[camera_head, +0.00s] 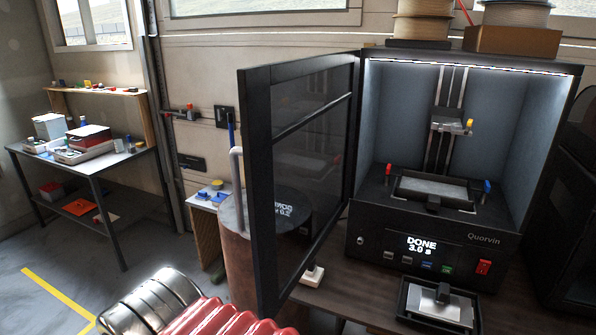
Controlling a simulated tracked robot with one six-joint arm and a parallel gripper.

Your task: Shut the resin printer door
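The resin printer (480,262) stands on a bench at the right, a black cabinet with a lit chamber. Its display (420,245) reads "DONE 3.0 s". The dark-framed, see-through printer door (300,145) stands wide open, swung out to the left from the printer's left front edge. Its free edge is toward me. A grey bar handle (238,190) sticks out on the left, outer side of the door. Inside the chamber are a vertical rail (451,100) and a resin vat (432,190). My gripper is not in view.
A black tray (415,298) with a metal plate sits on the bench in front of the printer. A brown drum (238,260) stands behind the door's handle. Filament spools (421,22) rest on top. A cluttered worktable (125,150) stands far left, with open floor before it.

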